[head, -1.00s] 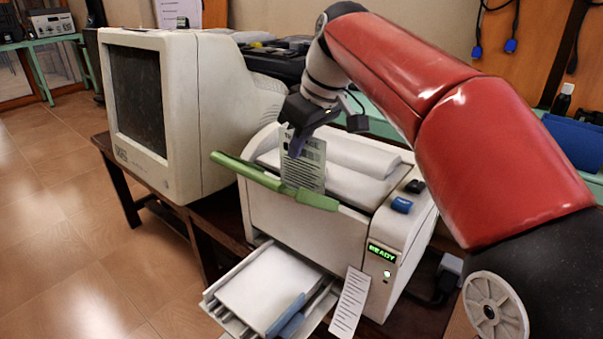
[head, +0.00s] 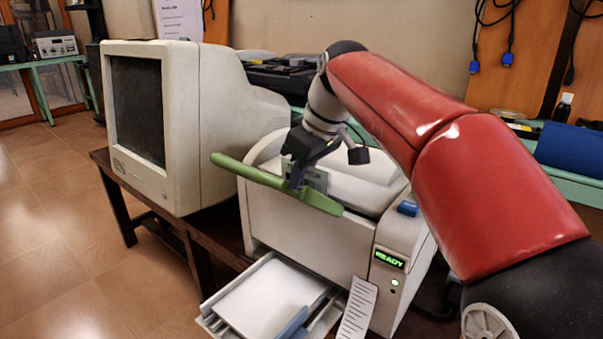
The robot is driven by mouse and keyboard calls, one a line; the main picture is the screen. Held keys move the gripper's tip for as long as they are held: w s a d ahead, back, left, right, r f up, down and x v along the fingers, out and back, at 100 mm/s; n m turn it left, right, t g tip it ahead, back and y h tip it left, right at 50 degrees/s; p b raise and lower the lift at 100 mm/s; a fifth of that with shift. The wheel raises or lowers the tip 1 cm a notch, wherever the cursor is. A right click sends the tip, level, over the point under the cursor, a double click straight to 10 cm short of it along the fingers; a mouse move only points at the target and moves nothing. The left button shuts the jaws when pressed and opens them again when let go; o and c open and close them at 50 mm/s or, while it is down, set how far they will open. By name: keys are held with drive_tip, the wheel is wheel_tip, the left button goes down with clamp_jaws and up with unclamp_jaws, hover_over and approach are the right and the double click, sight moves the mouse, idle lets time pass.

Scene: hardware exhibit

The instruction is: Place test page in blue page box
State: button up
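My gripper (head: 297,178) points down over the top of the white printer, just behind the raised green bar at its front edge. A blue box-like object (head: 570,151), perhaps the blue page box, stands on the green table at the right, partly behind my red arm.
The printer (head: 305,235) shows READY and has an open paper tray (head: 265,300) in front. The green bar (head: 275,182) crosses close to my gripper. A paper strip (head: 357,308) hangs at the printer's front. A monitor (head: 165,125) stands to the left.

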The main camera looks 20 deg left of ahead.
drive_tip(key=shift+o, duration=0.6)
